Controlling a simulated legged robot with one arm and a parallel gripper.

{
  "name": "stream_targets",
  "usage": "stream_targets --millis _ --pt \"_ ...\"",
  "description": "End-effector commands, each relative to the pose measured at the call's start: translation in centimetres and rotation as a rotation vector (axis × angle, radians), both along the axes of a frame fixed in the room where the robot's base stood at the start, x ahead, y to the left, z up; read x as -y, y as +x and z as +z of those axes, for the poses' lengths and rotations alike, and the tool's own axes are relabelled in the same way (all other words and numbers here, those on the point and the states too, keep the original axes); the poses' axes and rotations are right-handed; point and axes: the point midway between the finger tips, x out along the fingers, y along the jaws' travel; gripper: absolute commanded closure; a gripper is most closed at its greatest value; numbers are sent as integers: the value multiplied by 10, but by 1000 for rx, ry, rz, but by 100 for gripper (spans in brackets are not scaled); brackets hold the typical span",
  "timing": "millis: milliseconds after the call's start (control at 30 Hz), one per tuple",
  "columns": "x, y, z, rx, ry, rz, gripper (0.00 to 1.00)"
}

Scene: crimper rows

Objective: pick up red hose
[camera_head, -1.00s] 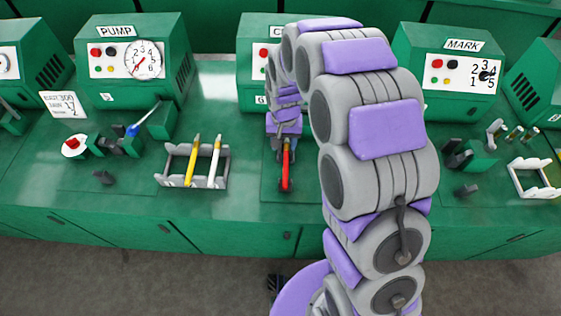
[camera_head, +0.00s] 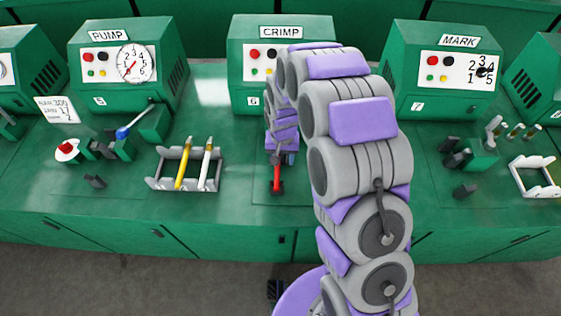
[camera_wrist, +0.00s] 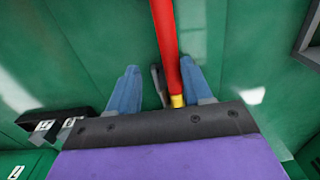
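The red hose (camera_head: 276,176) stands out at the crimp station in the head view, with its upper part hidden by my gripper. In the wrist view the red hose (camera_wrist: 166,40) runs down from the top edge to a yellow end piece near the gripper body. My gripper (camera_head: 283,158) is low over the bench at the hose. In the wrist view the two blue fingers of my gripper (camera_wrist: 162,85) are spread apart. The hose lies between them, closer to the right finger, with a gap to the left one. A dark grey part (camera_wrist: 158,86) also shows between the fingers.
A grey rack (camera_head: 160,185) holds a yellow hose (camera_head: 184,164) and a white hose (camera_head: 206,164) to the left. The crimp machine (camera_head: 252,62) stands behind my gripper. Small dark fixtures (camera_head: 455,158) stand to the right. The bench front is mostly clear.

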Motion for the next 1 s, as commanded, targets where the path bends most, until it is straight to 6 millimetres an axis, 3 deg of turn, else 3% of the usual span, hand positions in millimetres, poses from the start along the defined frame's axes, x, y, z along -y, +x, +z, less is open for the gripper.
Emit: stream_targets --millis 233,500,1000 --pt "-9 -1 -2 -2 -11 3 74" --pt "-4 0 -1 -1 -4 2 100" --pt "-6 0 2 0 -7 3 100"
